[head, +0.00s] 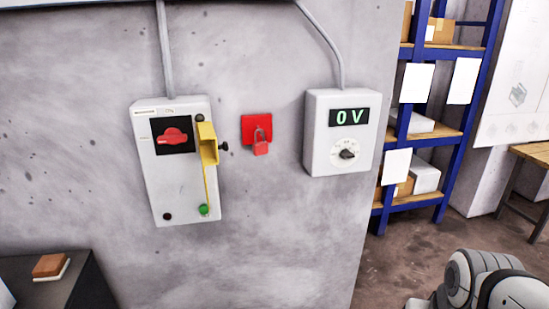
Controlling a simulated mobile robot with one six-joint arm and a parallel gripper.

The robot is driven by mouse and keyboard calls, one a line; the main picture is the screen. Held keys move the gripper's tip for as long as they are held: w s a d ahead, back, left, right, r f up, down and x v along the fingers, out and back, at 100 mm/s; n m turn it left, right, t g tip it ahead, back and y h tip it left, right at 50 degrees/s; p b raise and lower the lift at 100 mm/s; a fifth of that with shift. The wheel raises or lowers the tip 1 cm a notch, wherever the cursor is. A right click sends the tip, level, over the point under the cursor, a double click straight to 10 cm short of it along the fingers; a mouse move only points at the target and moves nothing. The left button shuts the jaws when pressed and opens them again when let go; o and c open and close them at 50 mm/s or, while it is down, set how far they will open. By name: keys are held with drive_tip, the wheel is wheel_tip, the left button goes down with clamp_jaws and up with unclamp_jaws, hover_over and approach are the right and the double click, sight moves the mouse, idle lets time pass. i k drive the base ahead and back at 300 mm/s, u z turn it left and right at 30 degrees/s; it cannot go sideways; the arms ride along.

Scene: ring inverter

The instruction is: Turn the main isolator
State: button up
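The main isolator is likely the red rotary handle (172,136) on a black square plate, high on a pale grey box (175,190) on the wall. Its handle lies about level, tilted slightly with the box. A yellow bracket or flap (207,150) stands to the right of the handle, apart from it, with a black knob (223,146) at its side. A green button (204,209) and a dark round spot (167,216) are low on the box. My gripper is not in view; part of what looks like my arm shows at the lower right.
A red padlock (261,146) hangs on a red plate to the right. Beyond it, a meter box (345,160) reads 0 V above a dial. A dark cabinet (60,285) bears a brown-topped block at lower left. Blue shelving (462,110) stands right. The wall around the boxes is clear.

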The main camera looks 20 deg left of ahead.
sight(173, 136)
drive_tip(key=u, duration=0.25)
drive_tip(key=i, duration=0.7)
drive_tip(key=u, duration=1.75)
drive_tip(key=k, duration=0.4)
drive_tip(key=z, duration=0.05)
